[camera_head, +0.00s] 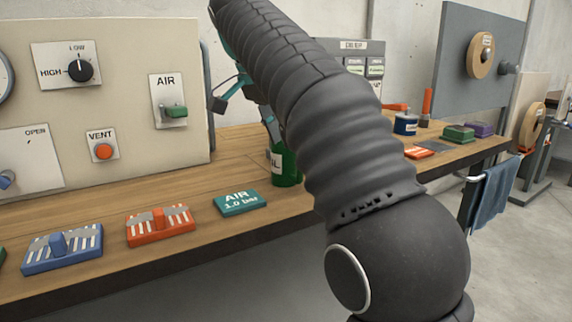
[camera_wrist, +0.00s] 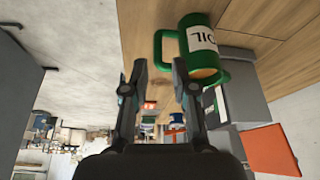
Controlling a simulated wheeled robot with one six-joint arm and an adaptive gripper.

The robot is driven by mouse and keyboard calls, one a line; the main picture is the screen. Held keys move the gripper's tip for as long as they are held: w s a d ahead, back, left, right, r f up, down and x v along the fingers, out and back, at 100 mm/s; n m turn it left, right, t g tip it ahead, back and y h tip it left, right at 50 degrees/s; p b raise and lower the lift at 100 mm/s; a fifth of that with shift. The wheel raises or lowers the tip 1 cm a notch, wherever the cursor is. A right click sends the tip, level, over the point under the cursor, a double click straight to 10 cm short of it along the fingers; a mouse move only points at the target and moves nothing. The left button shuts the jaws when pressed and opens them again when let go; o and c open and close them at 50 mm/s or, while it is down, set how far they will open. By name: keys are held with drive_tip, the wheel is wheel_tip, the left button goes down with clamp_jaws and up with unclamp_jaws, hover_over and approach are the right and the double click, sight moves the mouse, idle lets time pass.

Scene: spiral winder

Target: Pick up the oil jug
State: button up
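The green oil jug (camera_head: 286,166) stands on the wooden bench in the head view, partly hidden behind my arm. The handle is just beyond the fingertips, nearer the right finger. I cannot tell whether anything touches. In the head view my arm hides part of the gripper.
A control panel (camera_head: 120,115) stands at the left. A blue can (camera_head: 405,124) and a green block (camera_head: 458,133) are to the right.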

sight(289, 163)
drive_tip(key=b+x, duration=0.1)
drive_tip(key=x, duration=0.5)
drive_tip(key=shift+d+f, duration=0.1)
drive_tip(key=shift+f, duration=0.2)
drive_tip(key=shift+d+b+x, duration=0.1)
drive_tip(key=shift+b+x, duration=0.15)
drive_tip(key=shift+x, duration=1.1)
drive_tip(key=shift+d+b+x, duration=0.15)
drive_tip(key=shift+b+x, duration=0.1)
drive_tip(key=shift+x, duration=1.15)
drive_tip(key=shift+w+r, duration=0.1)
drive_tip(key=shift+r, duration=0.05)
clamp_jaws()
